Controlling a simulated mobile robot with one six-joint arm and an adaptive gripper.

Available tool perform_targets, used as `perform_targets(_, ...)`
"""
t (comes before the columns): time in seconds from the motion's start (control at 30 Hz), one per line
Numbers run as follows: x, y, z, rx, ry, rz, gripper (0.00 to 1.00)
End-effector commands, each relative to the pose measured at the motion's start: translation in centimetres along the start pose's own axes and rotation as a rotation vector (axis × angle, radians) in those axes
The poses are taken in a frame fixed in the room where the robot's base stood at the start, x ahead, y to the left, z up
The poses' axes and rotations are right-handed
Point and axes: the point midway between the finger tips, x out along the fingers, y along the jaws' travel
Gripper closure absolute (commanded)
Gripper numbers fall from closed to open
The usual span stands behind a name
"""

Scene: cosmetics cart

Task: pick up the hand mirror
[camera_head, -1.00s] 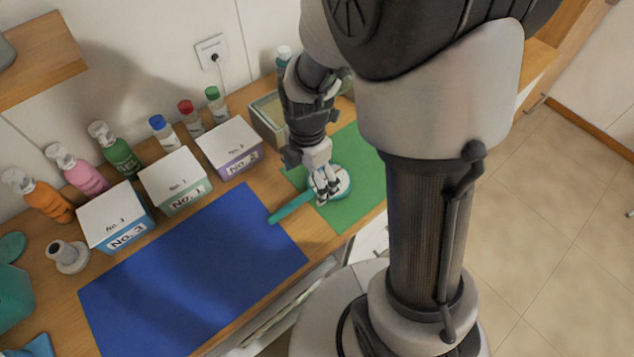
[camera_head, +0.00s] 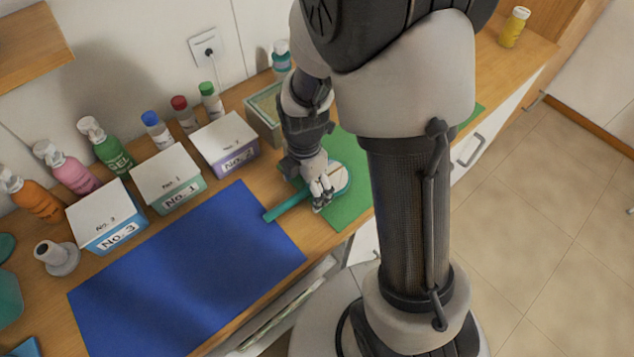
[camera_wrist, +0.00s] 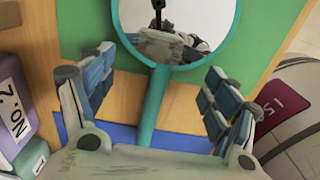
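My gripper (camera_head: 320,200) is over the mirror near where handle meets head. In the wrist view my gripper (camera_wrist: 160,95) is open, one finger on each side of the handle and apart from it.
Boxes labelled No. 3 (camera_head: 108,217), No. 1 (camera_head: 168,181) and No. 2 (camera_head: 225,145) line the back left. Several bottles stand behind them. A greenish bin (camera_head: 263,117) stands behind my gripper.

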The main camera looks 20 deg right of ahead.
Motion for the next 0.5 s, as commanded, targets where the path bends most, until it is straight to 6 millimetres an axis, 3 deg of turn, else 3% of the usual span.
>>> perform_targets(0.5, 0.00, -0.01, 0.00, 0.000, 0.000, 0.000, 0.58)
